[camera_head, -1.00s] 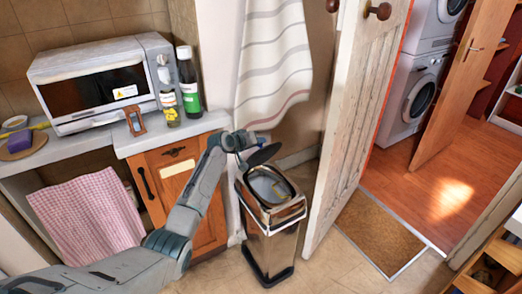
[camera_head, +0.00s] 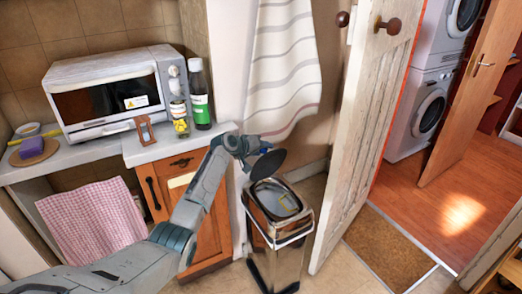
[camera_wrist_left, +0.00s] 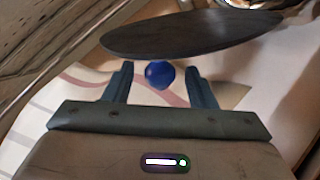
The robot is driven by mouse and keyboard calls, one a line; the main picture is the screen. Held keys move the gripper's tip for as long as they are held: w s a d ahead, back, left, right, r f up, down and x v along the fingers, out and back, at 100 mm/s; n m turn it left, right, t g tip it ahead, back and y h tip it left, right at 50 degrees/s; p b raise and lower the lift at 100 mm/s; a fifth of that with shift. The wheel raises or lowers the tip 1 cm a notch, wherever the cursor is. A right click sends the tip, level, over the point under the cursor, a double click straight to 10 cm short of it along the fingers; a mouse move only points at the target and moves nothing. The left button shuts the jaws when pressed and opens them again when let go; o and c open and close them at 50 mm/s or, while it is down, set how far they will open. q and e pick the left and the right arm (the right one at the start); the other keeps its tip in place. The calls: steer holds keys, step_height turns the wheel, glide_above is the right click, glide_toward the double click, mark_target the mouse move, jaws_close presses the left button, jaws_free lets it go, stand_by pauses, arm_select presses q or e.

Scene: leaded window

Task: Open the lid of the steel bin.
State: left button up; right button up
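The steel bin (camera_head: 281,252) stands on the floor beside the wooden cabinet, with its top opening and inner rim showing. Its dark round lid (camera_head: 268,164) is raised and tilted up at the back left of the opening. My left gripper (camera_head: 257,147) is at the lid's upper left side, its fingers small and partly hidden. In the left wrist view the gripper (camera_wrist_left: 159,90) is open, with its fingers apart below the lid (camera_wrist_left: 190,35). A blue round thing (camera_wrist_left: 159,74) shows between the fingertips; I cannot tell whether they touch it. My right gripper is out of view.
A counter with a microwave (camera_head: 110,95) and bottles (camera_head: 199,95) is at the left. A striped curtain (camera_head: 285,70) hangs behind the bin. The open white door (camera_head: 365,130) stands close to the bin's right.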

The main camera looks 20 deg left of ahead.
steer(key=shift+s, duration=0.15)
arm_select(q)
steer(key=shift+s+a+r, duration=0.25)
steer(key=shift+s, duration=0.1)
steer(key=v, duration=1)
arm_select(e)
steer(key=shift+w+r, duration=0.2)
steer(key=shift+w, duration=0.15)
arm_select(q)
steer(key=shift+d+f, duration=0.1)
steer(key=shift+f, duration=0.1)
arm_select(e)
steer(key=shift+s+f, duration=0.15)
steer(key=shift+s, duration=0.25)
